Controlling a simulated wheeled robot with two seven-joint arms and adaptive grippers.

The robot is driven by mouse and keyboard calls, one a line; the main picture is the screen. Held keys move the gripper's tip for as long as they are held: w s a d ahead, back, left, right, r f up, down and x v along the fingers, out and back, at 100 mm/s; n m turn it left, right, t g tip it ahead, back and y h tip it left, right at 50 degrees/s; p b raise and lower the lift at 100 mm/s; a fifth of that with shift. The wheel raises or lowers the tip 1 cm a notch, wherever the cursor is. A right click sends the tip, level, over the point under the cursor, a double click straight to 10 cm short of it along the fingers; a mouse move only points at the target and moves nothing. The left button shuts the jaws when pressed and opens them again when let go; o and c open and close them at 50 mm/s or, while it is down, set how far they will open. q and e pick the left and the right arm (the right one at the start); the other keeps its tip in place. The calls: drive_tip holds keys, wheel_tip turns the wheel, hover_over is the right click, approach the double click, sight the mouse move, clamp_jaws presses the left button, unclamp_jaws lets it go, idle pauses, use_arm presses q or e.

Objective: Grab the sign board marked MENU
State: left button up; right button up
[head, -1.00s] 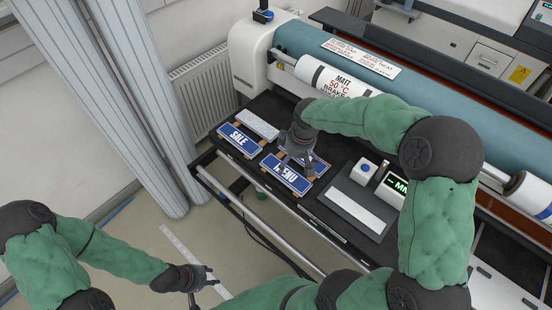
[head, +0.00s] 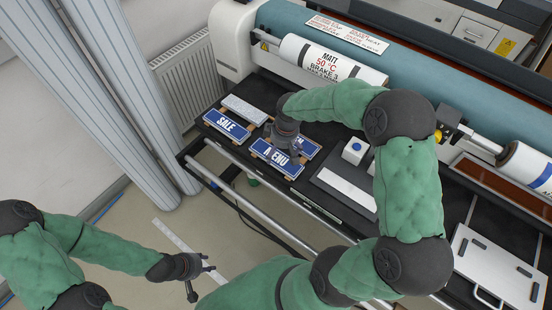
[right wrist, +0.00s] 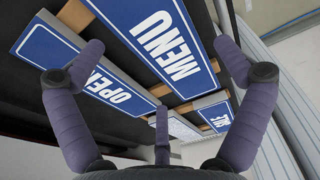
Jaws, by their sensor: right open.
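The blue MENU sign board (head: 268,155) with white letters lies on the black machine bed in the head view, partly hidden by my right gripper's fingers. It fills the upper middle of the right wrist view (right wrist: 150,30). My right gripper (head: 288,150) is over it with fingers spread, open and empty; in the right wrist view its fingers (right wrist: 160,75) stand on either side of the MENU board. My left gripper (head: 200,278) is low at the left, away from the boards, its fingers apart and empty.
A blue SALE board (head: 227,124) lies left of MENU. A blue OPEN board (right wrist: 85,70) lies beside MENU, mostly hidden in the head view. A light grey board (head: 244,109) lies behind. A white block with a blue top (head: 355,151) stands to the right.

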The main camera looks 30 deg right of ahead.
wheel_tip(320, 180, down, 2)
drive_tip(key=shift+w+f, duration=0.15)
drive_tip(key=c, duration=1.1)
